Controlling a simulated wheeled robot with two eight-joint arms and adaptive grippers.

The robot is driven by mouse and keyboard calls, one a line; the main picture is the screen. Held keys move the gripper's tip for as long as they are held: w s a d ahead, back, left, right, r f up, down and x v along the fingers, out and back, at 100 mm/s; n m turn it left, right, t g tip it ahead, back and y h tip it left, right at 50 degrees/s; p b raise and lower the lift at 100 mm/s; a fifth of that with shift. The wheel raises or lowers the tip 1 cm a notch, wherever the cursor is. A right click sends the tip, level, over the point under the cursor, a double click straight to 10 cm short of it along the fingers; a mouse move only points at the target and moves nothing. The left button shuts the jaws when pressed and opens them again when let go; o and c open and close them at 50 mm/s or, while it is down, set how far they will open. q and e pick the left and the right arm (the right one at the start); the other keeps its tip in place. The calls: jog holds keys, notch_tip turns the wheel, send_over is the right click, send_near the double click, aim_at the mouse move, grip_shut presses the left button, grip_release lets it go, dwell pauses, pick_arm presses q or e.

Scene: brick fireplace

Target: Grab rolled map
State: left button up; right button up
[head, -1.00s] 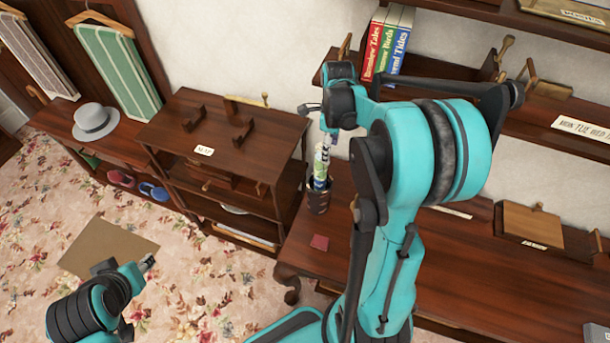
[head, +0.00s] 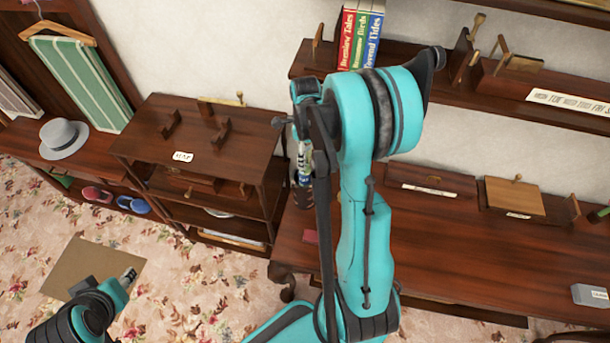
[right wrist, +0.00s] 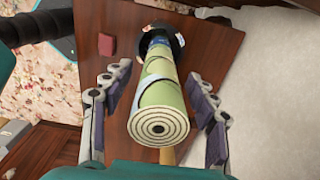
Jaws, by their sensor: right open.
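The rolled map (right wrist: 160,85) is a pale green and blue roll whose spiral end faces the camera in the right wrist view. Its far end sits in a dark cup (right wrist: 162,38) on the wooden desk. My right gripper (right wrist: 158,100) is open, one finger on each side of the map's near end, with visible gaps to the roll. In the head view the map (head: 304,160) shows narrowly beside my right arm, which covers part of it and of the cup (head: 302,195). My left gripper (head: 128,277) is low at the left, above the floor; its jaws are too small to read.
A small shelf unit (head: 150,146) with dark cradle brackets and a white label (head: 183,156) stands left of the desk (head: 440,245). A small red item (right wrist: 106,44) lies near the cup. Books (head: 360,38) stand on the wall shelf above. A brown mat (head: 85,268) lies on the floor.

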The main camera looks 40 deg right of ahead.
grip_shut()
